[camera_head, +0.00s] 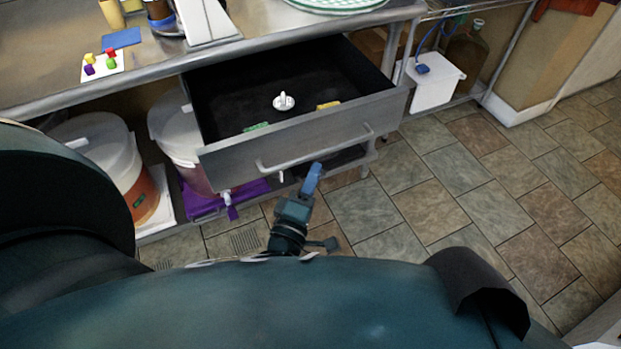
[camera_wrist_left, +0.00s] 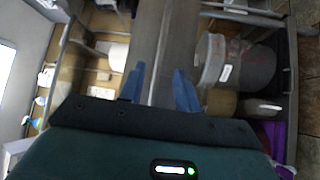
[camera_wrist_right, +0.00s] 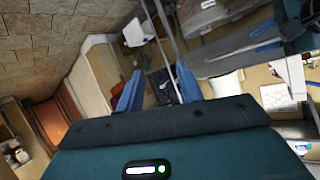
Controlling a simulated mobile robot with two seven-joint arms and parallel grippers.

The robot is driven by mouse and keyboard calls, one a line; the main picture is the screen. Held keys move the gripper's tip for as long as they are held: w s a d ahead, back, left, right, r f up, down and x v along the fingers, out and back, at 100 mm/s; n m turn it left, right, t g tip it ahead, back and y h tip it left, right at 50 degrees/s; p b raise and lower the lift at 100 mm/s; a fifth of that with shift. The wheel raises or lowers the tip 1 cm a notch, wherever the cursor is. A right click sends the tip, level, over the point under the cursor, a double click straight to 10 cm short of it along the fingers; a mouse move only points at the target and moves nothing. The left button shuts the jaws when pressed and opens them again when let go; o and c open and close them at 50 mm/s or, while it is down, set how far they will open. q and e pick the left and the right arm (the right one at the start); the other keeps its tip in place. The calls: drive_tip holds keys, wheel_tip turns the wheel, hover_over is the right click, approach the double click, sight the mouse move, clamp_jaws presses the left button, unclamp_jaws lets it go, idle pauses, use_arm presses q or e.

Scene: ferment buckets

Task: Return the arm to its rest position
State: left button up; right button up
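My left gripper (camera_head: 312,180) is in front of and below the open drawer (camera_head: 330,132) in the head view, close to its handle (camera_head: 315,150); I cannot tell the exact gap. In the left wrist view its two blue fingers (camera_wrist_left: 160,88) stand apart with nothing held between them. A long grey surface passes behind them. My right gripper cannot be made out in the head view. In the right wrist view its blue fingers (camera_wrist_right: 158,90) are apart and empty, with the counter and floor some way beyond.
The drawer holds a white item (camera_head: 284,102), a green item (camera_head: 256,127) and a yellow item (camera_head: 328,105). White buckets (camera_head: 95,140) stand under the counter (camera_head: 50,50). A white box (camera_head: 432,85) is on the low shelf at right. The tiled floor (camera_head: 450,180) at right is clear.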

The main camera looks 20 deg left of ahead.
use_arm(q)
drive_tip(key=shift+w, duration=0.1)
use_arm(e)
drive_tip(key=shift+w+r, duration=0.15)
drive_tip(key=shift+w, duration=0.1)
use_arm(q)
drive_tip(key=shift+r, duration=0.1)
use_arm(e)
drive_tip(key=shift+r, duration=0.15)
